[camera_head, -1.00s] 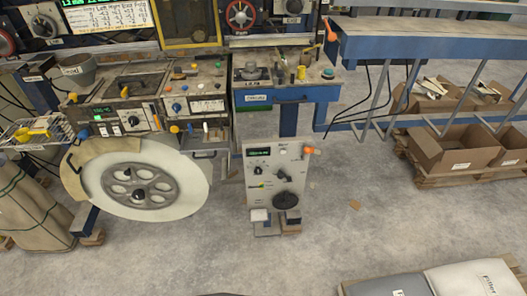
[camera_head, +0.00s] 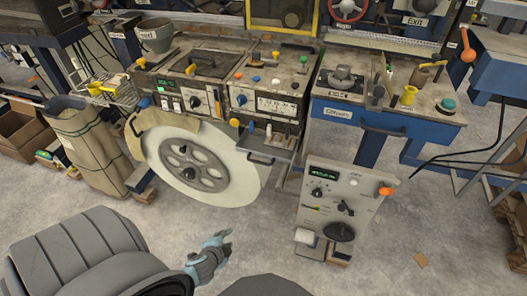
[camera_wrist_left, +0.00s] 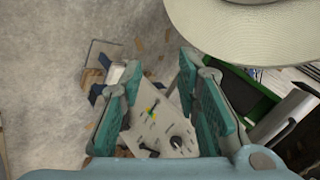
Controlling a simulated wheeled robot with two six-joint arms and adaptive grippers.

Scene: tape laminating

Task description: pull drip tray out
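A grey tray-like part (camera_head: 270,147) with a handle juts from under the machine's front panel, just right of the big white roll; I take it for the drip tray, but its label is not readable. In the left wrist view a grey handle-like piece (camera_wrist_left: 285,122) shows at the right edge, partly cut off. My left gripper (camera_head: 222,240) is low over the floor, in front of and below the roll, apart from the tray. Its teal-padded fingers (camera_wrist_left: 158,78) stand apart with nothing held between them. My right gripper is not in view.
The white roll (camera_head: 229,170) hangs on the machine front, above my left gripper. A grey control box (camera_head: 340,205) with knobs stands to the right. A sack (camera_head: 92,150) stands at the left. The floor (camera_head: 420,225) before the machine is mostly clear.

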